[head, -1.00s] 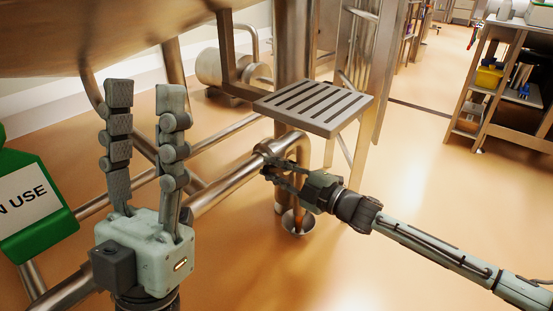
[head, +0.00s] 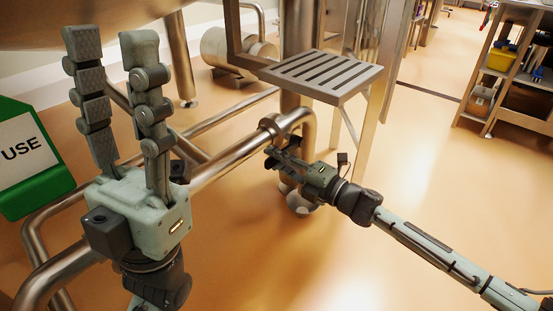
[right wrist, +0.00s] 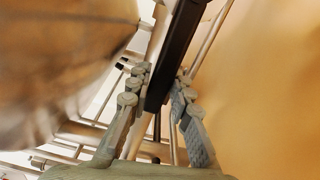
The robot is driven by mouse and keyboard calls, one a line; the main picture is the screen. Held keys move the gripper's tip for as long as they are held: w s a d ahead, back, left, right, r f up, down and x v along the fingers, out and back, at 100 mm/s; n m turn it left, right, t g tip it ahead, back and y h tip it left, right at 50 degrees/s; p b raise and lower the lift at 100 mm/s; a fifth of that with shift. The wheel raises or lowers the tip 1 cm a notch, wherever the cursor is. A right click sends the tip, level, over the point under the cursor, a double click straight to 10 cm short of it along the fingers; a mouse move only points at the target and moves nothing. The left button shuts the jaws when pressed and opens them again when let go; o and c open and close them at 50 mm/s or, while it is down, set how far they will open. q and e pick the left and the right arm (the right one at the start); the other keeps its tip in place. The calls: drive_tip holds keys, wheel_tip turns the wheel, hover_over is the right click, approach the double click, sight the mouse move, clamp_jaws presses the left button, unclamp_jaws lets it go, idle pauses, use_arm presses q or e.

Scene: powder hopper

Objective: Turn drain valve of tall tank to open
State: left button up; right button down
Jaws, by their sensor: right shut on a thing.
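The rounded metal underside of the tall tank (head: 70,22) fills the top left of the head view. A steel drain pipe (head: 228,160) runs below it and bends down under the step. My right gripper (head: 272,156) is by this bend. In the right wrist view, a dark bar (right wrist: 172,60), which looks like the drain valve's handle, lies between the fingers of my right gripper (right wrist: 160,82), which is shut on it. The valve body cannot be made out clearly. My left gripper (head: 105,45) is empty, its fingers upright and apart.
A slatted metal step (head: 322,74) is just above my right gripper. A green sign (head: 28,160) reading "USE" stands at the left. A pump (head: 225,48) is behind. A shelf rack (head: 505,75) stands at the right. The floor at right is open.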

drive_tip(key=shift+s+f, duration=0.15)
drive_tip(key=shift+f, duration=0.8)
drive_tip(key=c, duration=1.8)
unclamp_jaws()
drive_tip(key=o, duration=0.4)
drive_tip(key=shift+f, duration=0.1)
drive_tip(key=shift+r, duration=0.2)
drive_tip(key=v, duration=1.2)
drive_tip(key=shift+r, duration=0.3)
